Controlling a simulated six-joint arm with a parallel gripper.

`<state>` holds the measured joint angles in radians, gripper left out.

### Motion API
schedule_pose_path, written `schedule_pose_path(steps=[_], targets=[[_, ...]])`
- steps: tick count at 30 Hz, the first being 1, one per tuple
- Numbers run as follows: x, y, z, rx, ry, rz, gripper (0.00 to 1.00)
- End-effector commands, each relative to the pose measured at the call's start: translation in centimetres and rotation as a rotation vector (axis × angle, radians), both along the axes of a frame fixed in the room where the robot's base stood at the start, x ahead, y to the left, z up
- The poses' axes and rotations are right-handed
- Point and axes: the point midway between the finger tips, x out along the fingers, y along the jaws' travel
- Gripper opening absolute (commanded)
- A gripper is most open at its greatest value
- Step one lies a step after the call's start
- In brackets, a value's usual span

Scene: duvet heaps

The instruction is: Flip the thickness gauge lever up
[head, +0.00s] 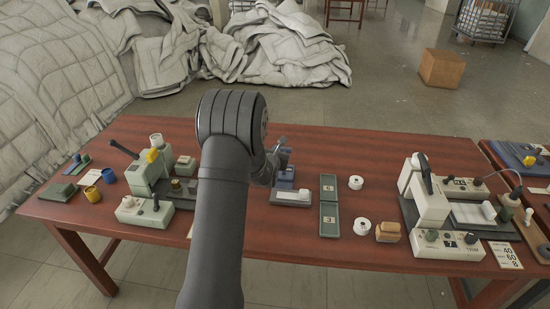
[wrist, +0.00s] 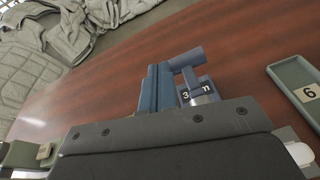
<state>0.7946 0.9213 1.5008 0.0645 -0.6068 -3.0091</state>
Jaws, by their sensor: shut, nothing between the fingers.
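I cannot tell how far the lever is tilted. My gripper (wrist: 157,70) is shut and empty, its two blue fingers together just left of that lever. I cannot tell whether they touch. In the head view, my gripper (head: 284,154) is over the gauge and hides part of it.
Green trays (head: 328,188) and white rolls (head: 356,182) lie right of the gauge. A trimming machine (head: 432,205) stands further right and another machine (head: 150,172) stands left. The table behind the gauge is clear. Duvet heaps (head: 290,50) lie on the floor beyond.

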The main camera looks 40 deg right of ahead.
Motion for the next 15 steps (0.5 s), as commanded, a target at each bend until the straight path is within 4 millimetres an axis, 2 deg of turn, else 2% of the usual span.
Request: schedule_pose_path(steps=[15], targets=[[1.7, -1.7, 0.1, 0.001, -0.001, 0.002, 0.00]])
